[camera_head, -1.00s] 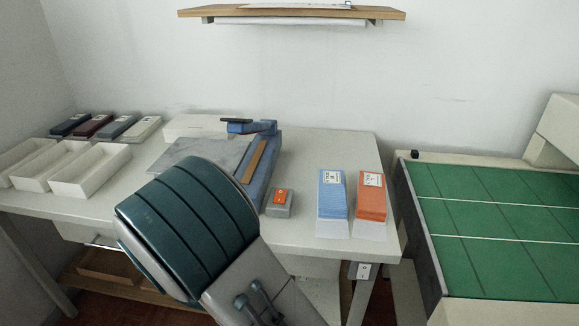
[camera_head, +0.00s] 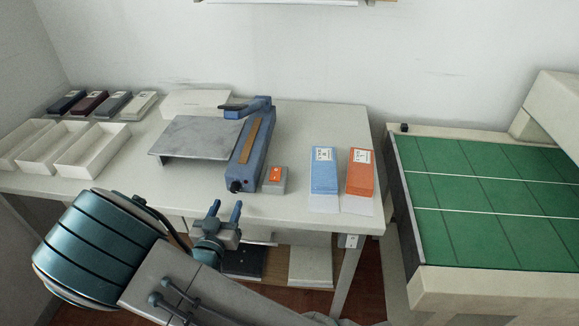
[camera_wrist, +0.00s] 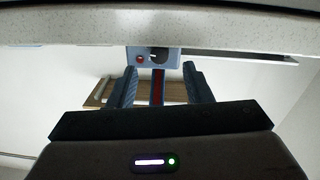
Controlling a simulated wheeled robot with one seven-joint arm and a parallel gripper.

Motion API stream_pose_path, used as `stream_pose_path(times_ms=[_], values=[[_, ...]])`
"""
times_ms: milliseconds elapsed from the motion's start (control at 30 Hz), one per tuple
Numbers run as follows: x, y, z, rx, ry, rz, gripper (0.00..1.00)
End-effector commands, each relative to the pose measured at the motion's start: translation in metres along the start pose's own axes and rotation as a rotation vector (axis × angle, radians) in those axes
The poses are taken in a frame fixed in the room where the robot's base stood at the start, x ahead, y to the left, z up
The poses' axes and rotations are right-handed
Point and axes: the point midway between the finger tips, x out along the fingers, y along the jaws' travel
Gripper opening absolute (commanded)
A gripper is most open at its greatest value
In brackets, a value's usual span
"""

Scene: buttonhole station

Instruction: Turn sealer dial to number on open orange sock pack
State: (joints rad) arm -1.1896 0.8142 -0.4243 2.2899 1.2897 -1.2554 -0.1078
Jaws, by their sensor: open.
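The blue sealer (camera_head: 250,160) stands on the table with a dark dial (camera_head: 236,186) low on its front face. The wrist view shows this face with the black dial (camera_wrist: 160,55) and a red lamp (camera_wrist: 141,59) beside it. The orange sock pack (camera_head: 360,178) lies at the table's right with a white flap toward the front edge; its label (camera_head: 361,156) is too small to read. My gripper (camera_head: 226,206) is open and empty, in front of the sealer near the table's front edge. In the wrist view my fingers (camera_wrist: 160,84) are apart, with the dial beyond their tips.
A grey box with an orange switch (camera_head: 275,178) stands right beside the sealer. A blue pack (camera_head: 324,172) lies left of the orange one. A grey plate (camera_head: 198,138) adjoins the sealer's left. White trays (camera_head: 90,152) fill the table's left. A green-topped machine (camera_head: 490,190) stands at the right.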

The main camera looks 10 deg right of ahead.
Motion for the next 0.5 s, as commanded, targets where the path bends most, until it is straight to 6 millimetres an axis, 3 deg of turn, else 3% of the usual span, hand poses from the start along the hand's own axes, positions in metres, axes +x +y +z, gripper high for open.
stream_pose_path(times_ms=[433, 500], values=[[-0.091, -0.001, 0.0, 0.003, 0.0, -0.004, 0.45], [-0.08, 0.0, -0.005, 0.032, -0.062, -0.011, 0.45]])
